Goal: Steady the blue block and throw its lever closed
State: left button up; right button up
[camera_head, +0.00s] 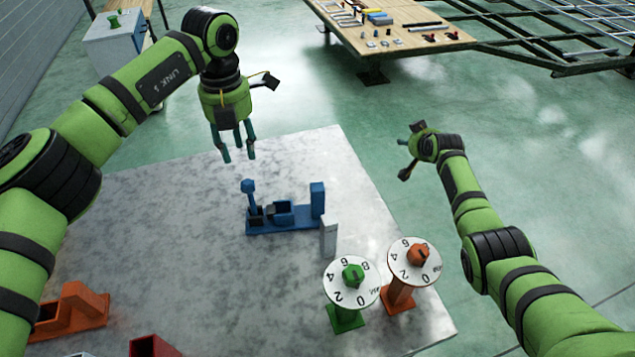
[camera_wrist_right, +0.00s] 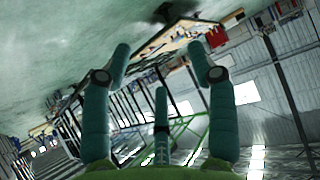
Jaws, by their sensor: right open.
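The blue block (camera_head: 285,224) sits on the grey table (camera_head: 200,295), with a low base and a tall post (camera_head: 317,198) at its right end. Its lever (camera_head: 249,193) stands roughly upright at the left end, with a knob on top. My left gripper (camera_head: 236,156) hangs above and behind the block, fingers apart and pointing down, touching nothing. My right gripper (camera_head: 408,150) is beyond the table's right edge, away from the block. In the right wrist view its fingers (camera_wrist_right: 163,62) are spread and empty, and the block is not in that view.
A green dial stand (camera_head: 345,316) and an orange dial stand (camera_head: 398,298) stand at the table's right. A small grey piece (camera_head: 328,238) is by the block's right end. An orange piece (camera_head: 75,310) and a red one (camera_head: 152,346) lie front left. Table left of the block is clear.

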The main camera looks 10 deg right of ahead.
jog(key=w+a+r, duration=0.3)
jog(key=w+r, duration=0.1)
jog(key=r, duration=0.6)
jog(key=r+n+g+y, duration=0.2)
jog(key=g, duration=0.4)
send_over(317, 186)
jog(key=w+d, duration=0.5)
jog(key=w, duration=0.5)
jog(key=s+a+f+g, duration=0.1)
jog(key=s+f, duration=0.1)
jog(key=s, duration=0.1)
jog(key=s+a+f+g, duration=0.2)
jog(key=s+f, duration=0.1)
jog(key=s+a+f+g, duration=0.1)
jog(key=s+f, duration=0.2)
jog(key=shift+s+a+h, duration=0.3)
jog(key=shift+s+a, duration=0.1)
jog(key=shift+s+a+f, duration=0.1)
jog(key=shift+f, duration=3.5)
